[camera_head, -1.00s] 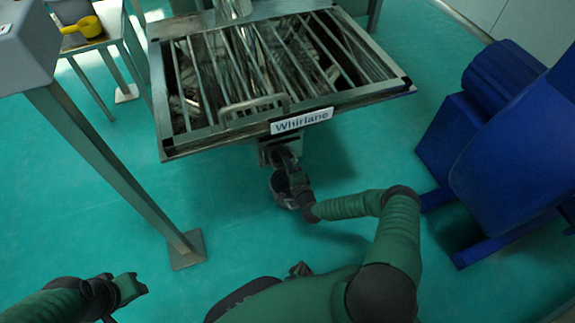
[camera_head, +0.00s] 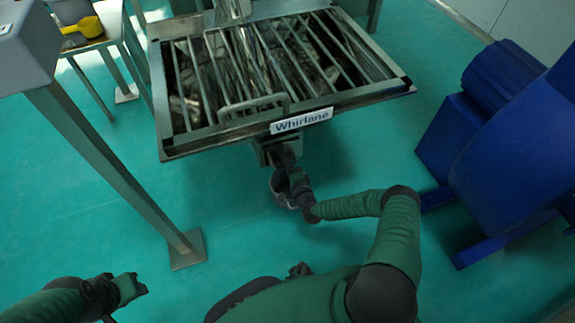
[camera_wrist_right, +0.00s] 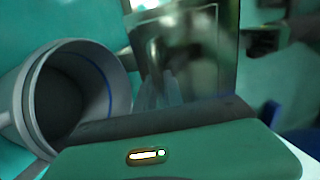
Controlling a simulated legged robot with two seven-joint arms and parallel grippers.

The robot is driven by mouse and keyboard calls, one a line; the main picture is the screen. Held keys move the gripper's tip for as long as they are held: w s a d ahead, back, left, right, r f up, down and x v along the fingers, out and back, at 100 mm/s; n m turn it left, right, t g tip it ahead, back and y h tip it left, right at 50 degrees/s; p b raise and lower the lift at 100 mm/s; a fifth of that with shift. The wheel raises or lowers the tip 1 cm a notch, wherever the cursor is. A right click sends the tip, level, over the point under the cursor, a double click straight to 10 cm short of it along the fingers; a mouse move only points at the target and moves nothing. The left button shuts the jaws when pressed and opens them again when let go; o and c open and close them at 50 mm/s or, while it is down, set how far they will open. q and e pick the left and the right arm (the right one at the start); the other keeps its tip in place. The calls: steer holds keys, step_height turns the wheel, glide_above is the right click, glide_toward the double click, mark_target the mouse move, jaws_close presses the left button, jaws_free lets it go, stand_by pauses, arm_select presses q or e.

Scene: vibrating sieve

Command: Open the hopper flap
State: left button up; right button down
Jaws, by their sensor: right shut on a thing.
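The hopper (camera_head: 172,125) is a metal frame with a barred grate on top and a "Whirlane" label (camera_head: 301,121) on its front edge. My right gripper (camera_head: 279,157) reaches under this front edge, at a metal part below the label. It is shut on what looks like the hopper flap; the fingertips are mostly hidden in the head view. In the right wrist view a shiny metal plate (camera_wrist_right: 198,45) stands just ahead of my gripper. A grey round bucket (camera_wrist_right: 122,88) is beside it on the left. My left gripper (camera_head: 138,287) is at the lower left, away from the hopper.
A blue machine (camera_head: 510,140) stands on the right. A metal leg (camera_head: 110,160) under a grey box stands on the left. A small table with a yellow scoop (camera_head: 84,27) is at the upper left. The green floor between is clear.

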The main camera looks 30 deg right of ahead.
steer(key=shift+s+a+p, duration=0.1)
steer(key=shift+a+p, duration=0.05)
steer(key=shift+p, duration=0.2)
steer(key=s+r+g+p, duration=0.1)
steer(key=p, duration=0.2)
steer(key=s+g+p, duration=0.1)
steer(key=p, duration=0.3)
steer(key=s+r+g+y+p, duration=0.1)
steer(key=g+p, duration=0.1)
steer(key=p, duration=0.1)
steer(key=shift+s+a+r+p, duration=0.25)
steer(key=shift+a+r+p, duration=0.05)
steer(key=shift+a+p, duration=0.1)
steer(key=c, duration=1.5)
jaws_free()
steer(key=shift+o, duration=0.2)
steer(key=shift+w, duration=0.1)
steer(key=shift+r, duration=0.1)
